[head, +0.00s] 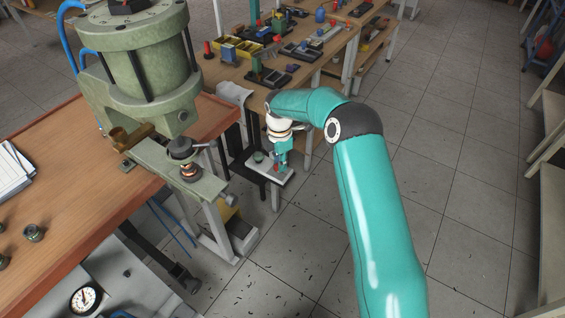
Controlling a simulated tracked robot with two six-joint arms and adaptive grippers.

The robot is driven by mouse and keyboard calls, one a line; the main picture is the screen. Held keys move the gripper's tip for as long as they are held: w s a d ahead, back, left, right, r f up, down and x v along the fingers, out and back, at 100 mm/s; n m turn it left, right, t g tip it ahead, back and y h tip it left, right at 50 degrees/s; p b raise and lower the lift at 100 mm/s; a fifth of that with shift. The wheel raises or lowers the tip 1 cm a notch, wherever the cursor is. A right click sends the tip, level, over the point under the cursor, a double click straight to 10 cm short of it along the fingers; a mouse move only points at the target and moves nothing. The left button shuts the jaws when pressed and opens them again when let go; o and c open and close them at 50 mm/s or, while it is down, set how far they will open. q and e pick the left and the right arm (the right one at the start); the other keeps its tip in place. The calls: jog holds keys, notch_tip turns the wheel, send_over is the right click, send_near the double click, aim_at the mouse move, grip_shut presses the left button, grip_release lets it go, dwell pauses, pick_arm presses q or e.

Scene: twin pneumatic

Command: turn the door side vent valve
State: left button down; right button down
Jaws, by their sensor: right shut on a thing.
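My right arm comes in from the right, and its gripper (281,164) points down over a small pale plate (262,172) beside the press. The fingers are shut on a small red part (276,168), which looks like the handle of the vent valve. The fingers hide most of the valve, so I cannot tell which way its handle is turned. A small greenish round fitting (258,156) stands on the same plate, just left of the gripper. My left gripper is not in view.
A green pneumatic press (145,60) with blue hoses stands on the wooden bench (90,190) at left. A pressure gauge (85,298) shows at lower left. Benches with tools and a yellow bin (232,48) stand behind. The tiled floor (460,180) at right is clear.

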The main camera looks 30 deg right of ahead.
jog(key=m, duration=0.2)
jog(key=m+b, duration=0.1)
jog(key=m, duration=0.3)
jog(key=shift+w+a+r+m+b, duration=0.25)
jog(key=shift+w+a+m+b, duration=0.05)
jog(key=shift+w+b, duration=0.1)
jog(key=m+b, duration=0.1)
jog(key=m, duration=0.5)
jog(key=c, duration=1.1)
grip_release()
jog(key=shift+s+d+f, duration=0.1)
jog(key=shift+s, duration=0.05)
notch_tip(320, 180, up, 12)
jog(key=shift+f, duration=0.1)
